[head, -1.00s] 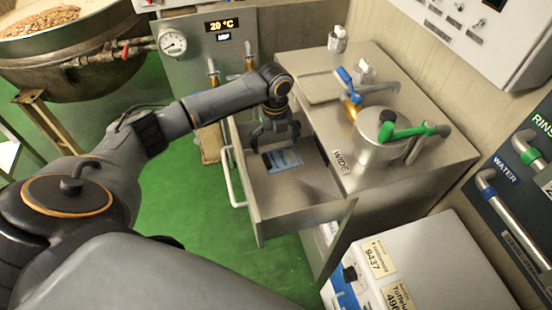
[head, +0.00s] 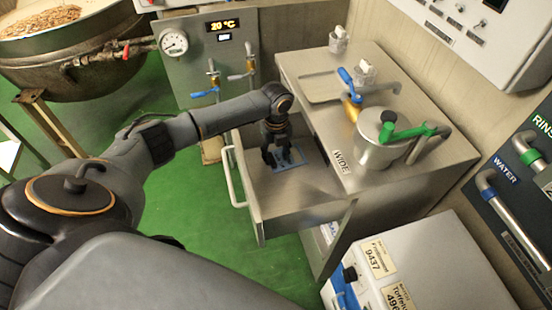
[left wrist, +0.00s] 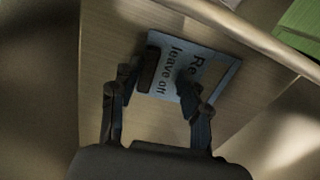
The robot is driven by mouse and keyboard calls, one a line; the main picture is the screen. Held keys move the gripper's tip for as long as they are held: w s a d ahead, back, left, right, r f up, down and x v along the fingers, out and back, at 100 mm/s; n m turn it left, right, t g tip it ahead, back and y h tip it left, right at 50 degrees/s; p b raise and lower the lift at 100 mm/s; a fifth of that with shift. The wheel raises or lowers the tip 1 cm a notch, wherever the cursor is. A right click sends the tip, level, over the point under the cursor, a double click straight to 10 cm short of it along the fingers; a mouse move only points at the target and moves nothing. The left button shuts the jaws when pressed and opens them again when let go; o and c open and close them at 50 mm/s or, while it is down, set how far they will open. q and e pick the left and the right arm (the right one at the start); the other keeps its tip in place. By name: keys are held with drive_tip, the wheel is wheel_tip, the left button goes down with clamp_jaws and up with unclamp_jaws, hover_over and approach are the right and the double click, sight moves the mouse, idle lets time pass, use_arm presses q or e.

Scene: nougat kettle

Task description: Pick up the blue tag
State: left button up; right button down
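The blue tag (head: 290,158) lies flat on the floor of the open drawer (head: 285,205). In the left wrist view the tag (left wrist: 205,60) shows dark print with "leave off" and a dark strip near its left end. My left gripper (head: 277,161) points down into the drawer, over the tag, and hides part of it. My right gripper is not in view.
The drawer has a front handle (head: 232,178) on the left. A white box (head: 420,245) stands at the lower right. Green floor lies left of the drawer.

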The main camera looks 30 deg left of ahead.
sight(276, 160)
use_arm(q)
clamp_jaws()
wheel_tip(276, 160, up, 10)
idle(0.6)
